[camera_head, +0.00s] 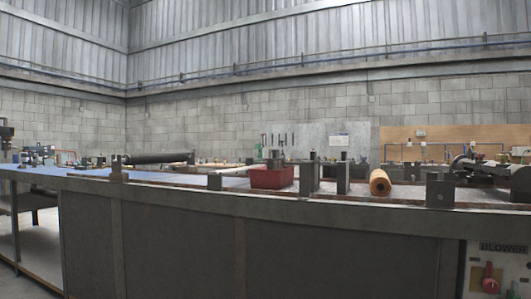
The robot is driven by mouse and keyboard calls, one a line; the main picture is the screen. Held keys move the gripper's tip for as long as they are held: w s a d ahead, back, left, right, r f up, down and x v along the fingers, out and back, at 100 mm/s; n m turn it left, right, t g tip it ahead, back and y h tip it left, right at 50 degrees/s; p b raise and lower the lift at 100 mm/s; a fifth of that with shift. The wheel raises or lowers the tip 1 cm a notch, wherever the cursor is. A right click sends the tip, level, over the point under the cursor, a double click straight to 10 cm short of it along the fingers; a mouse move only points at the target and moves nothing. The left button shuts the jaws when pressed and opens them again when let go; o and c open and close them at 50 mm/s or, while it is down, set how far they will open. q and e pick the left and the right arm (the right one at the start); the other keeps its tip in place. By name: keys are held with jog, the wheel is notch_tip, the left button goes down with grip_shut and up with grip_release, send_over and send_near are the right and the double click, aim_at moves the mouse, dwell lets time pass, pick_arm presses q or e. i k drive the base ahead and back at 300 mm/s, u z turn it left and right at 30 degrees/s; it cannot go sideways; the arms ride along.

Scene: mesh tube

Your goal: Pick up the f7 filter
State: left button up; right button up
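No object in the head camera view carries a readable "f7" label, so I cannot tell for sure which one is the f7 filter. An orange-brown cylinder (380,183) lies on its side on the right half of the long bench (330,208), its round end with a dark centre facing me. A long black cylinder (157,157) lies at the far left of the bench. Neither of my grippers shows in this view, and nothing visible is held.
A red tray (271,178) stands mid-bench, with dark upright blocks (343,174) right of it. A dark block (440,190) stands right of the orange-brown cylinder. A blue surface (140,177) covers the left.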

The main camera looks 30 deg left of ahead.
aim_at(343, 165)
jog(key=u, duration=1.3)
jog(key=i, duration=1.45)
jog(key=z, duration=1)
